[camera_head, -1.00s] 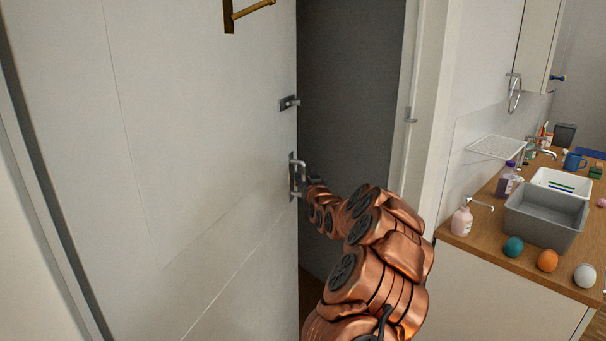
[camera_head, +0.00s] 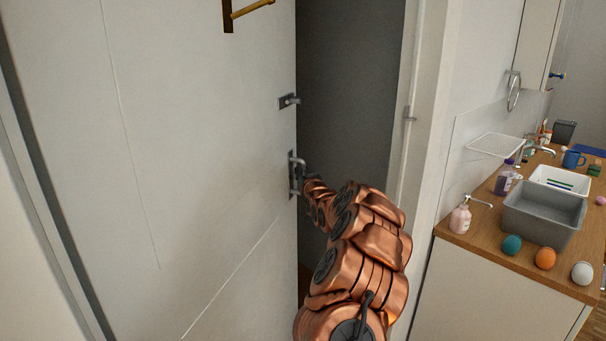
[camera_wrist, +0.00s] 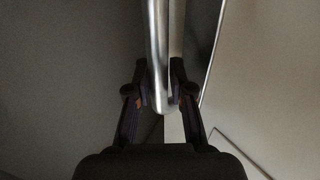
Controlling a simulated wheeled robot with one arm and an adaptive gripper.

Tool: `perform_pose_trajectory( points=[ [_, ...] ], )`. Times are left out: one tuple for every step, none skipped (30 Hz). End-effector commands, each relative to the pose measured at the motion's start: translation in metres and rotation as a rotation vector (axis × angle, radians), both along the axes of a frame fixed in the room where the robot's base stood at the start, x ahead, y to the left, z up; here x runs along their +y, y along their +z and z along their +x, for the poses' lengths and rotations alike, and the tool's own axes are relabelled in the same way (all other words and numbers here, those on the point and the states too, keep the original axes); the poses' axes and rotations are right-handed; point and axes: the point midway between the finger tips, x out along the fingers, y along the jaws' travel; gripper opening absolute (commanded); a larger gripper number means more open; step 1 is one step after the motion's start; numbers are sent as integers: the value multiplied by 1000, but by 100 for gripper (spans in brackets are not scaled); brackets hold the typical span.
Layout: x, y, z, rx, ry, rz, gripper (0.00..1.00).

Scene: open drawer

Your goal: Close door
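The white door (camera_head: 200,160) fills the left of the head view and stands ajar, with a dark gap beside its right edge. A metal door handle (camera_head: 293,174) sits near that edge. My gripper (camera_head: 302,170) is at the handle, small and partly hidden by my copper arm. In the wrist view the handle bar (camera_wrist: 158,45) runs down between the two fingers of my gripper (camera_wrist: 160,85). The fingers are close against both sides of the bar and look closed on it.
A metal latch piece (camera_head: 289,101) is above the handle, and a brass bar (camera_head: 250,10) is higher on the door. The door frame (camera_head: 425,120) stands right of the gap. A counter with a grey basin (camera_head: 545,213) is at the right.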

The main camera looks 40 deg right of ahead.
Motion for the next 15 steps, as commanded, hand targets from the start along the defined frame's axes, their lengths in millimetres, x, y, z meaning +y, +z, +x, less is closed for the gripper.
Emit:
perform_pose_trajectory(
  points=[
    [0, 0, 0, 0, 0, 0, 13],
    [0, 0, 0, 0, 0, 0, 10],
    [0, 0, 0, 0, 0, 0, 6],
    [0, 0, 0, 0, 0, 0, 3],
    [0, 0, 0, 0, 0, 0, 0],
    [0, 0, 0, 0, 0, 0, 0],
    [0, 0, 0, 0, 0, 0, 0],
    [0, 0, 0, 0, 0, 0, 0],
    [0, 0, 0, 0, 0, 0, 0],
    [0, 0, 0, 0, 0, 0, 0],
    [0, 0, 0, 0, 0, 0, 0],
    [0, 0, 0, 0, 0, 0, 0],
    [0, 0, 0, 0, 0, 0, 0],
    [0, 0, 0, 0, 0, 0, 0],
    [0, 0, 0, 0, 0, 0, 0]
  ],
)
